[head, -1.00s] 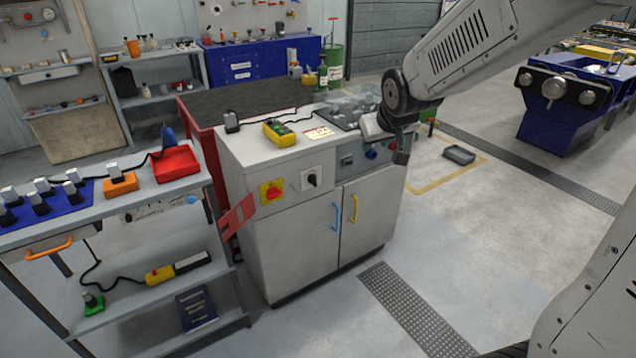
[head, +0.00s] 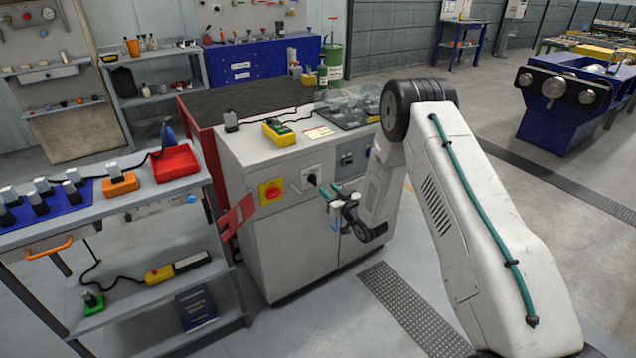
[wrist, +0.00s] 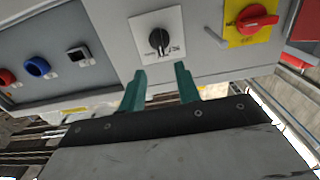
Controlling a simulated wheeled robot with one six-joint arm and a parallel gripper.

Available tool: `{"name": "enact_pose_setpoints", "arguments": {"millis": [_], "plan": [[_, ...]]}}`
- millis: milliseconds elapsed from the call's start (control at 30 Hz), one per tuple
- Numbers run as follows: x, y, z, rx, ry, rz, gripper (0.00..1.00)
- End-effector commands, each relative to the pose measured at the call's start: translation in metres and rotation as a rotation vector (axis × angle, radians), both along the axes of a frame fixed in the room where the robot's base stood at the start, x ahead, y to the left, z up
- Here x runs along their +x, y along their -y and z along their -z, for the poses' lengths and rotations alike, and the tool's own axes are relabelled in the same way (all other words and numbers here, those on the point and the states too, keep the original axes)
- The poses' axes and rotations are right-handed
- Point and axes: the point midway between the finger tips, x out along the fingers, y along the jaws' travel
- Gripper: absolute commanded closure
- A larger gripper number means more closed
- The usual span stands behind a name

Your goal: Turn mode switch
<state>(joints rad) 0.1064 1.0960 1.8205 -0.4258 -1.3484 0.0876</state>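The mode switch is a black rotary knob on a white square plate on the front of the grey cabinet. In the head view the mode switch (head: 312,179) is partly beside my gripper's fingertips. In the wrist view the mode switch (wrist: 158,40) shows clearly, with small markings around its lower side. My gripper (head: 328,191) is in front of the cabinet, just right of and below the knob. In the wrist view my gripper's two green fingers (wrist: 160,80) are apart, with nothing between them, and the knob lies beyond the tips.
A red rotary switch on a yellow plate (head: 271,191) is beside the mode switch. A small panel (wrist: 52,65) with red, blue and black controls is on the other side. A yellow pendant (head: 279,133) lies on the cabinet top. A red flap (head: 237,215) juts out at left.

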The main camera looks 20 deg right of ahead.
Motion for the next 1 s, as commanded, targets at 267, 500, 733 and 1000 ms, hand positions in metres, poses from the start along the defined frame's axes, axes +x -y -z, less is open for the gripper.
{"name": "enact_pose_setpoints", "arguments": {"millis": [267, 500, 733, 1000], "plan": [[0.023, -0.01, 0.006, 0.01, 0.018, -0.008, 0.67], [0.058, -0.021, 0.006, 0.01, 0.017, -0.006, 0.67], [0.072, -0.025, 0.006, 0.01, 0.015, -0.006, 0.67], [0.072, -0.025, 0.006, 0.01, 0.015, -0.005, 0.81]]}}
